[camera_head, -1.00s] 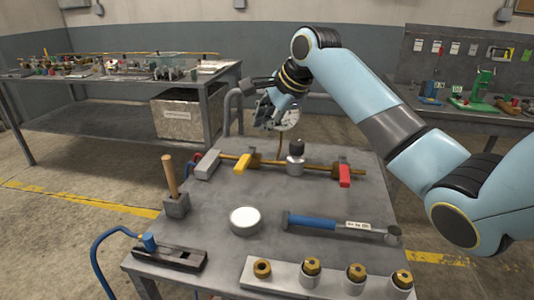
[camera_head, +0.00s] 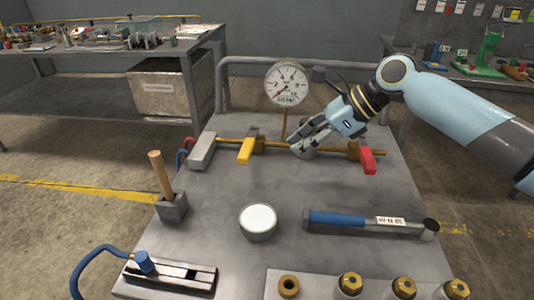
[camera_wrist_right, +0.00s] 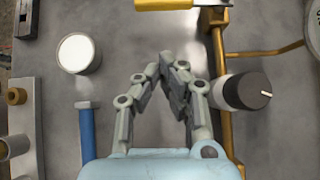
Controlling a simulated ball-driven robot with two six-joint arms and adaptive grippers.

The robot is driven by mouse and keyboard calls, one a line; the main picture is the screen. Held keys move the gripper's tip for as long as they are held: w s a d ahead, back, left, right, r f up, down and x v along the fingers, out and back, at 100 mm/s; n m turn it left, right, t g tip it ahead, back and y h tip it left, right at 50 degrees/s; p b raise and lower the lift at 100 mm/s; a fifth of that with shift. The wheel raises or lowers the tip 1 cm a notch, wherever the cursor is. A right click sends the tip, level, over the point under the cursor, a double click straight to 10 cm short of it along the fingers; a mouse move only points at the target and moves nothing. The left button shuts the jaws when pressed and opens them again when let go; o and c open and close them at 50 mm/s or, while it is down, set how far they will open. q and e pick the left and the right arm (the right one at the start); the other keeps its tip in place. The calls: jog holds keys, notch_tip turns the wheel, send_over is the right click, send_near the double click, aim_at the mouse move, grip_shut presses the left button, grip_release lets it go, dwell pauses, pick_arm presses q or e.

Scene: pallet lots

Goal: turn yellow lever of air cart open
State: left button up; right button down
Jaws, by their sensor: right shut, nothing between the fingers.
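The air cart's grey top (camera_head: 300,185) carries a brass pipe (camera_head: 210,140) running left to right near its back. The yellow lever (camera_head: 245,151) sits on a brass valve at the pipe's left part and points toward the front. The yellow lever also shows at the top of the right wrist view (camera_wrist_right: 168,3). My right gripper (camera_head: 297,148) is shut and empty, right of the yellow lever and in front of a knob (camera_wrist_right: 245,91) that it partly hides. A red lever (camera_head: 368,161) sits on the pipe's right part. My left gripper is out of view.
A pressure gauge (camera_head: 286,84) stands behind the pipe. The cart's middle is mostly clear.

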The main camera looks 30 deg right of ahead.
aim_at(250, 145)
jog(key=x, duration=0.4)
jog(key=shift+b, duration=0.3)
jog(key=w+a, duration=0.2)
jog(key=shift+w+a+f, duration=0.1)
jog(key=shift+a+f, duration=0.2)
jog(key=shift+a, duration=0.1)
jog(key=shift+w+a, duration=0.3)
jog(key=shift+a, duration=0.05)
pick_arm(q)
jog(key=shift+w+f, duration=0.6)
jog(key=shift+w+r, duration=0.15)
pick_arm(e)
jog(key=shift+r, duration=0.1)
